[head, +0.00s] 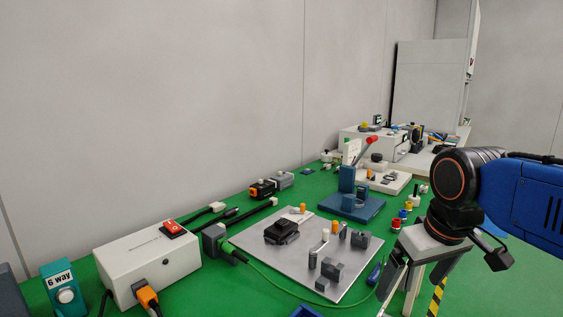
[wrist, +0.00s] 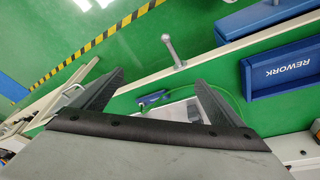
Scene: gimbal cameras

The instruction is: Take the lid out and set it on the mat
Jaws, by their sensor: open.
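My gripper (head: 412,280) hangs fingers-down at the right, by the table's near edge. In the wrist view its fingers (wrist: 160,82) are spread wide with nothing between them. I cannot make out a lid for certain in either view. A black block-shaped part (head: 282,230) sits on a grey plate (head: 300,270) on the green bench. No separate mat can be told apart from the green bench top (head: 228,203).
A white box with a red switch (head: 150,265) and a teal "6 way" unit (head: 65,290) stand left. A blue fixture (head: 358,205) stands behind the plate. A blue REWORK tray (wrist: 285,72) and a ball-ended post (wrist: 171,50) show at the bench edge.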

